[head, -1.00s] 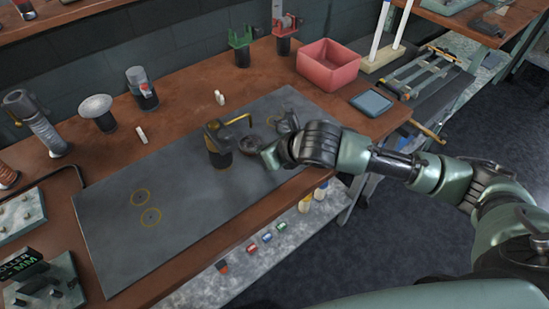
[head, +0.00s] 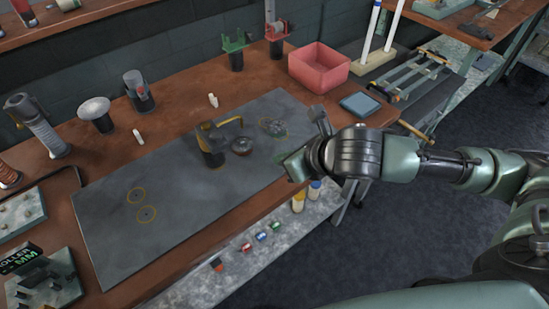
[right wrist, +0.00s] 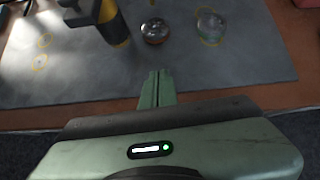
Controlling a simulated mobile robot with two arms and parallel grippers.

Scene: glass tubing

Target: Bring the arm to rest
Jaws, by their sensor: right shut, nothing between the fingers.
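My right arm comes in from the right in the head view. Its gripper (head: 297,163) is at the front right edge of the grey mat (head: 110,235). In the right wrist view the two fingers of the right gripper (right wrist: 157,76) are together, with nothing between them, near the mat's front edge. The left gripper does not show in either view.
On the mat stand a black and yellow device with a bent yellow arm (head: 210,150), a small round dish (head: 242,146) and a clear round piece (head: 273,128). A red bin (head: 319,70) and a blue-grey pad (head: 367,104) lie behind. Floor is open at right.

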